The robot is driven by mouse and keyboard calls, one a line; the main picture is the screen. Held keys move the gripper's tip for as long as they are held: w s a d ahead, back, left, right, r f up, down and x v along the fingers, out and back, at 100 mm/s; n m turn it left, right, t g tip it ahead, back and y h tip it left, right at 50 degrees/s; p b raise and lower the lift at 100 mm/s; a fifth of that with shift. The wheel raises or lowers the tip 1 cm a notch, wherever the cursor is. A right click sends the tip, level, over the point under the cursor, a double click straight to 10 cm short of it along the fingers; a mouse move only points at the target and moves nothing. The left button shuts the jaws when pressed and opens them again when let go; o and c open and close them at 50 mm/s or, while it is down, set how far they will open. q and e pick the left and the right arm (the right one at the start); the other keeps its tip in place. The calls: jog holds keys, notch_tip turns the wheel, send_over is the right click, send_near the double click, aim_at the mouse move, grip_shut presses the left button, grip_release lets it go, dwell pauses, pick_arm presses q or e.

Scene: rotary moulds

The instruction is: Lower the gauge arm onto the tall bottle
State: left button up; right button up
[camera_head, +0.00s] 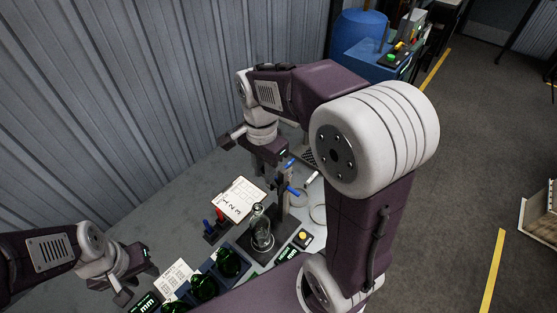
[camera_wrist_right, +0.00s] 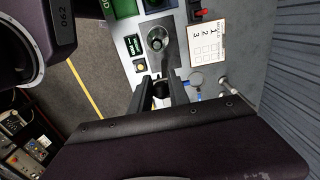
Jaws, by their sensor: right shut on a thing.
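A clear glass bottle (camera_head: 262,232) stands upright on the gauge's base, beside a dark post (camera_head: 283,192) with blue parts. From above, the bottle (camera_wrist_right: 157,39) shows beyond my right fingertips in the right wrist view. My right gripper (camera_head: 284,165) is at the top of the gauge stand. In the right wrist view my right gripper (camera_wrist_right: 163,88) is shut on the gauge arm (camera_wrist_right: 169,62), a dark bar reaching toward the bottle. Whether the arm touches the bottle is unclear. My left gripper (camera_head: 138,284) is open and empty at lower left.
Green bottles (camera_head: 229,262) stand in a blue rack in front of the gauge. A yellow button (camera_head: 303,235) is right of the bottle. A corrugated wall (camera_head: 150,90) rises behind.

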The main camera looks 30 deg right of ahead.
jog(key=a, duration=0.1)
jog(key=s+a+f+b, duration=0.1)
jog(key=shift+a+f, duration=0.15)
jog(key=shift+a, duration=0.15)
jog(key=shift+f, duration=0.15)
jog(key=shift+s+a+f+b, duration=0.25)
jog(key=shift+a+f+b, duration=0.2)
jog(key=shift+a, duration=0.05)
jog(key=shift+s+a+f+b, duration=0.2)
jog(key=shift+a+f+b, duration=0.2)
jog(key=shift+a, duration=0.1)
jog(key=o, duration=1.7)
notch_tip(320, 180, up, 7)
jog(key=p, duration=0.7)
